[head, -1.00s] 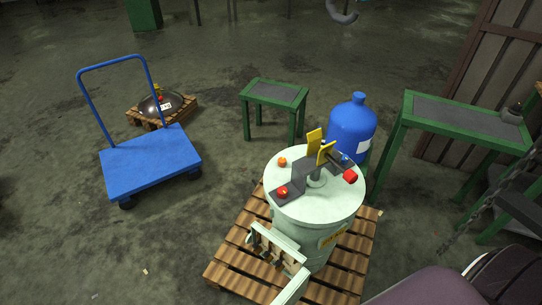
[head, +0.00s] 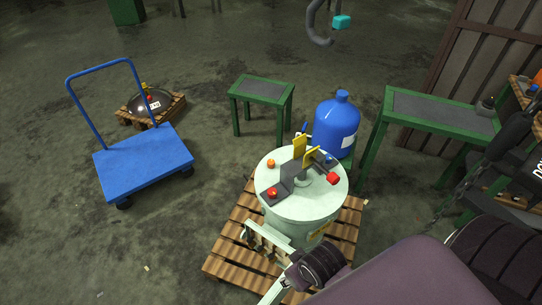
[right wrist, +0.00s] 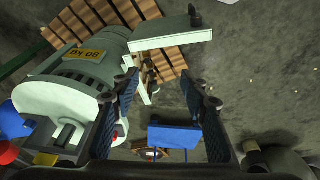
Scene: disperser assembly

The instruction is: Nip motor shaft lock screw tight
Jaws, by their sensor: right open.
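A pale green motor drum (head: 298,205) stands upright on a wooden pallet. On its lid are a dark bracket (head: 292,172), yellow plates, a red knob (head: 272,193), an orange knob (head: 271,163) and a red block (head: 333,178). A white side bracket (head: 268,240) sticks out from the drum; it shows in the right wrist view (right wrist: 172,34) with small dark fittings (right wrist: 151,78). I cannot tell which part is the shaft lock screw. My right gripper (right wrist: 166,100) is open and empty, its fingers beside the drum and bracket. My left gripper is out of view.
The pallet (head: 230,262) lies under the drum. A blue drum (head: 336,130) stands just behind. Green tables (head: 262,90) (head: 440,112), a blue cart (head: 142,162) and a hanging hook (head: 318,28) are around.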

